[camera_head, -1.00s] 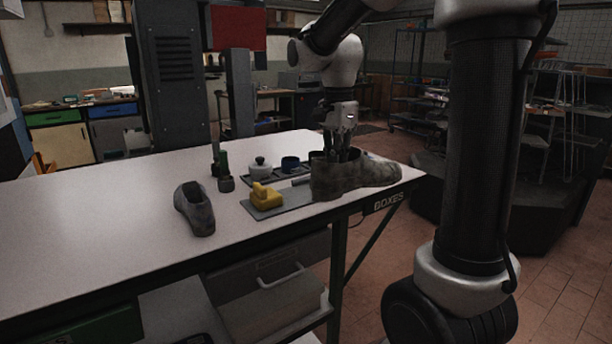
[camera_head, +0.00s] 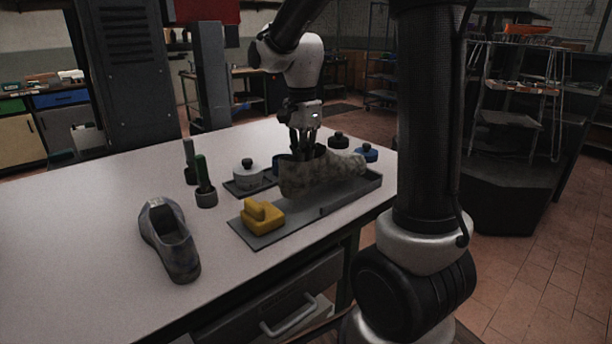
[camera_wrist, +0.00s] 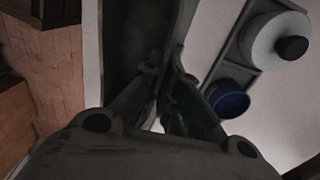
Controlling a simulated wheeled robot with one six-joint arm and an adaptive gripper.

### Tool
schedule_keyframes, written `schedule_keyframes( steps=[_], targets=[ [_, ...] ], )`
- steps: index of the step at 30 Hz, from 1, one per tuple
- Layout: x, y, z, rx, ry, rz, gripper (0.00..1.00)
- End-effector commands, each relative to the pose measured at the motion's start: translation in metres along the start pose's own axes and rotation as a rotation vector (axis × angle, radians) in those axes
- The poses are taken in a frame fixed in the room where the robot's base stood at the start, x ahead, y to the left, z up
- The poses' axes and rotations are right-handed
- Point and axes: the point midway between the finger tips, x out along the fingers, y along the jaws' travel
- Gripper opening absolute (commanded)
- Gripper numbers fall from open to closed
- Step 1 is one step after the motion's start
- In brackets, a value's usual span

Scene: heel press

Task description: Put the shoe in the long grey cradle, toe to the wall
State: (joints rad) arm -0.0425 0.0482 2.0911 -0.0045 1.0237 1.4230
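A mottled grey-brown shoe (camera_head: 325,176) hangs from my gripper (camera_head: 304,152), toe pointing right in the head view. My fingers are at its collar and look closed on it. The long grey cradle (camera_head: 322,212) lies along the table's front right edge, with a flat left end and a raised rim to the right. The shoe appears over the cradle's far side, tilted with the toe higher; I cannot tell whether it touches. In the wrist view, my fingers (camera_wrist: 168,92) show, with the shoe hard to make out in the dark.
A yellow block (camera_head: 262,217) sits on the cradle's left end. A second, blue-grey shoe (camera_head: 170,240) stands at front left. The left table is clear.

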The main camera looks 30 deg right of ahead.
Motion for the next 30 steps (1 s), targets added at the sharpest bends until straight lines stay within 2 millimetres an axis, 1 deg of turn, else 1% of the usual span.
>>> schedule_keyframes(
  steps=[4,7,10,12,22,23,24,26,27,30],
  targets=[
    [0.015,0.0,0.0,0.0,0.0,0.002,0.0],
    [0.031,0.0,0.0,0.0,0.0,0.003,0.0],
    [0.042,-0.001,0.0,0.0,0.0,0.002,0.0],
    [0.045,-0.001,0.0,0.0,0.0,0.0,0.0],
    [0.048,-0.001,0.0,0.0,0.0,0.0,0.0],
    [0.048,-0.001,0.0,0.0,0.0,0.0,0.05],
    [0.048,-0.001,0.0,0.0,0.0,0.0,0.12],
    [0.048,-0.001,0.0,0.0,0.0,0.0,0.23],
    [0.048,-0.001,0.0,0.0,0.0,0.0,0.27],
    [0.048,-0.001,0.0,0.0,0.0,0.0,0.27]
  ],
)
